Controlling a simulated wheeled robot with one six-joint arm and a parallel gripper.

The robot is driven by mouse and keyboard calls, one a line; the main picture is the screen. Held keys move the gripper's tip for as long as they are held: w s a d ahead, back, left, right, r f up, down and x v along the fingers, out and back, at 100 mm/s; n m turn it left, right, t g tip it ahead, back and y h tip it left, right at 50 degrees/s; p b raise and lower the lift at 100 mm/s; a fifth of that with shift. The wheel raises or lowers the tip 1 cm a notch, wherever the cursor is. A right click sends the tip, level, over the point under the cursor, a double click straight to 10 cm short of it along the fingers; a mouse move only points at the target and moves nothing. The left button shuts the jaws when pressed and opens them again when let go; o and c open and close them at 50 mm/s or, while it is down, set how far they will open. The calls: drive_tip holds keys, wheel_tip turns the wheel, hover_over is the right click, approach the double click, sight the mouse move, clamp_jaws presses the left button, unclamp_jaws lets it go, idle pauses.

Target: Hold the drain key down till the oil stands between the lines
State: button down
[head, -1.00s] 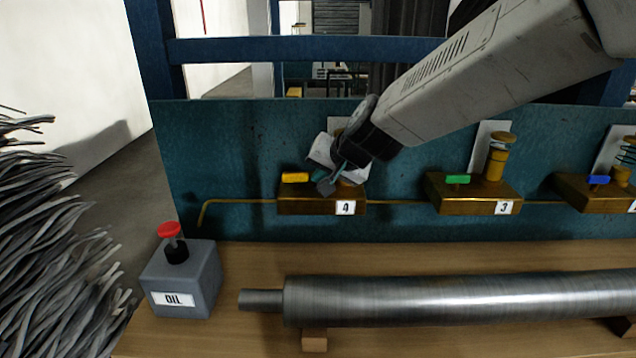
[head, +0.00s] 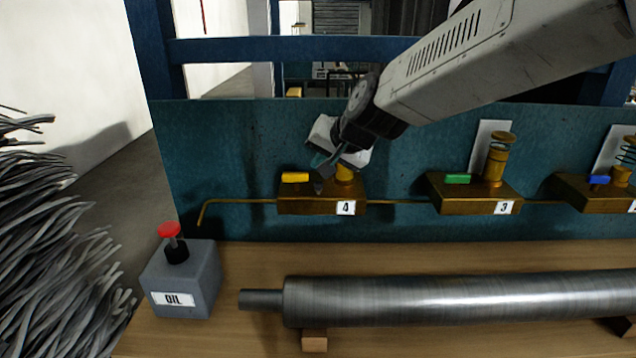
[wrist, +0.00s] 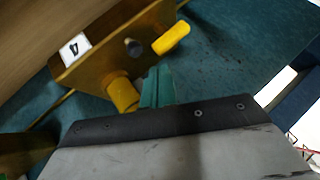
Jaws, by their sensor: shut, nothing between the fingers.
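A brass block marked 4 (head: 320,206) is fixed low on the teal panel, with a yellow key (head: 295,177) on its left end. The block (wrist: 105,50) and the yellow key (wrist: 171,38) also show in the wrist view. A brass-yellow cylinder (wrist: 122,95) stands on the block, partly hidden by my gripper in the head view. My gripper (head: 318,166) is shut and empty, just above the block, right of the yellow key. In the wrist view its teal fingers (wrist: 157,86) are beside the cylinder; contact cannot be told. No oil level or lines are readable.
Block 3 (head: 470,198) with a green key (head: 457,179) and another block with a blue key (head: 598,180) sit to the right, joined by a brass pipe.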

wheel_tip(320, 180, up, 4)
drive_tip(key=shift+f, duration=0.2)
drive_tip(key=shift+s, duration=0.1)
drive_tip(key=s+d+f+n+g+h, duration=0.1)
drive_tip(key=s+d+f+n+g, duration=0.15)
drive_tip(key=s+f, duration=0.3)
drive_tip(key=s+d+g+h, duration=0.2)
drive_tip(key=s+d, duration=0.9)
drive_tip(key=s, duration=0.3)
drive_tip(key=s+d+g+h, duration=0.2)
drive_tip(key=s+d, duration=0.9)
drive_tip(key=s, duration=0.3)
drive_tip(key=shift+s+f, duration=0.15)
drive_tip(key=shift+f, duration=0.1)
